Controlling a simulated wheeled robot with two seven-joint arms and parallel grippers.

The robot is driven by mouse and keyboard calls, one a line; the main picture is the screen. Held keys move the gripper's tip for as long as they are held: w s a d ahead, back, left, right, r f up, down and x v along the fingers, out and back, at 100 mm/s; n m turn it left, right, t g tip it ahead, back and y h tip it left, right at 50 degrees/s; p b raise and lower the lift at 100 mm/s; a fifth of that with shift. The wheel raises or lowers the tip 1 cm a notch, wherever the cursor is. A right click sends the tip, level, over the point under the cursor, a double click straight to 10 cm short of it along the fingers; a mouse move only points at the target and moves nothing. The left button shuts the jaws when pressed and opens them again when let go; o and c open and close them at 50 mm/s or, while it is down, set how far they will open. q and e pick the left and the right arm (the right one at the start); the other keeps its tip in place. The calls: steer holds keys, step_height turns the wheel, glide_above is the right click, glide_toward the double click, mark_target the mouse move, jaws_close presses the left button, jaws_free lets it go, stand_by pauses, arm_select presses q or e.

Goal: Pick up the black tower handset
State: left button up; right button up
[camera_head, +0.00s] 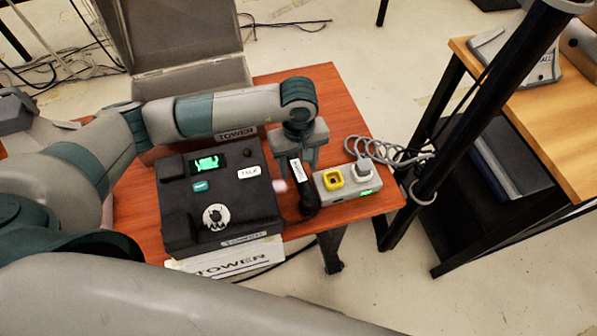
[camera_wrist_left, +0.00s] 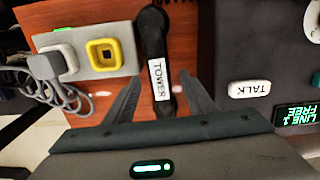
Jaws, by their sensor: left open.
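The black tower handset (camera_head: 306,190) lies on the red-brown table between the black phone base and a grey socket box. It also shows in the left wrist view (camera_wrist_left: 154,45), with a white TOWER label on its grip. My left gripper (camera_head: 295,163) is over the handset's far part. In the left wrist view its two fingers (camera_wrist_left: 160,92) are apart, one on each side of the handset, with gaps between. Whether the fingertips reach down beside the grip is hard to tell. The black phone base (camera_head: 230,195) has a green screen and a TALK label. My right gripper is out of view.
The grey socket box (camera_head: 345,184) with a yellow socket and a plugged-in grey coiled cord (camera_head: 395,152) stands close right of the handset. A dark post (camera_head: 485,100) rises right of the table. An open grey case (camera_head: 190,85) stands behind. A TOWER sign (camera_head: 228,259) is at the front edge.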

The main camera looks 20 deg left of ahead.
mark_target(300, 170)
arm_select(q)
steer(key=shift+f, duration=0.3)
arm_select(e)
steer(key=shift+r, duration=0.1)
arm_select(q)
jaws_close()
steer(key=shift+r, duration=0.15)
